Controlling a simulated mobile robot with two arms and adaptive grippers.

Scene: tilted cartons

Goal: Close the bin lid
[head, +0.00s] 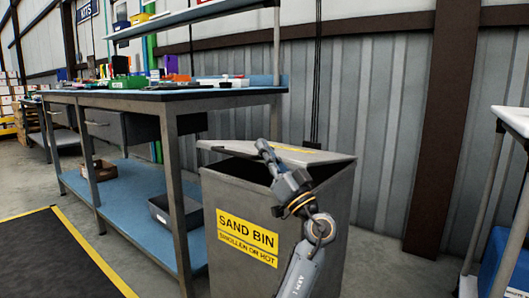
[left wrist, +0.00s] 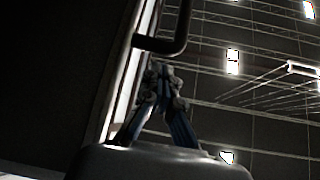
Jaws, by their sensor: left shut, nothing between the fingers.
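The grey sand bin (head: 232,205) stands in the middle of the head view, with a yellow "SAND BIN" label on its front. Its lid (head: 318,157), with a yellow stripe, is ajar; a dark gap shows under it. My left gripper (head: 262,146) is shut and empty, reaching up across the front of the bin, its tips over the lid in the picture. I cannot tell whether they touch it. In the left wrist view the shut fingers (left wrist: 160,68) are just below a dark bent bar (left wrist: 168,44), perhaps a handle. My right gripper is not in view.
A blue-topped workbench (head: 160,95) with several small items stands left of the bin, with a lower shelf (head: 130,190). A corrugated wall (head: 385,120) is behind. A white-topped table (head: 515,120) stands at the right. A yellow-edged dark mat (head: 50,255) lies at the front left.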

